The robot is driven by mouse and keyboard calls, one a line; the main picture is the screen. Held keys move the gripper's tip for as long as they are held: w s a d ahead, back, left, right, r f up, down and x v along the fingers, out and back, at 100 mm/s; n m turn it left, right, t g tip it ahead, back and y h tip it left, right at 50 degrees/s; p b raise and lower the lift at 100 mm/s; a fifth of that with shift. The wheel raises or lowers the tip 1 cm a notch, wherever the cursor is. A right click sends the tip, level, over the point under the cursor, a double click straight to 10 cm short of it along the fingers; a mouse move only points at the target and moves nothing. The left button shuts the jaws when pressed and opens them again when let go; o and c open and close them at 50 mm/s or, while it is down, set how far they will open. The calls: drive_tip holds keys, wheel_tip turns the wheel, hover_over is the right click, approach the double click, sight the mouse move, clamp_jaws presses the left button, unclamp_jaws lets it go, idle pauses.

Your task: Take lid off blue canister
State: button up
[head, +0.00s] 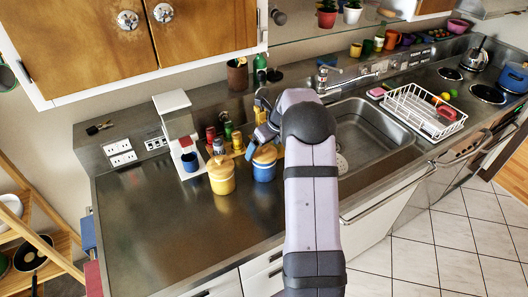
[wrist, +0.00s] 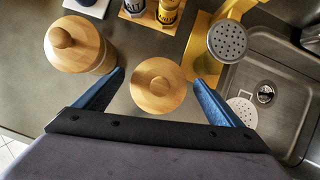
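The blue canister (head: 264,172) stands on the counter left of the sink, with its round wooden lid (head: 265,154) on top. In the wrist view the lid (wrist: 158,92) is seen from above with its knob, and the canister body is hidden beneath it. My gripper (head: 257,138) is above the canister, partly hidden by my arm. In the wrist view its blue fingers (wrist: 158,78) are open on either side of the lid, with a gap on both sides, and hold nothing.
A yellow canister (head: 221,180) with a wooden lid stands close on the left. Several small jars (head: 237,139) stand behind. A perforated strainer head (wrist: 227,41) is near my right finger. The sink (head: 365,135) lies to the right; the counter's front left (head: 145,220) is clear.

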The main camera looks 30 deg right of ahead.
drive_tip(key=c, duration=0.8)
wheel_tip(320, 180, up, 10)
drive_tip(key=b, duration=0.3)
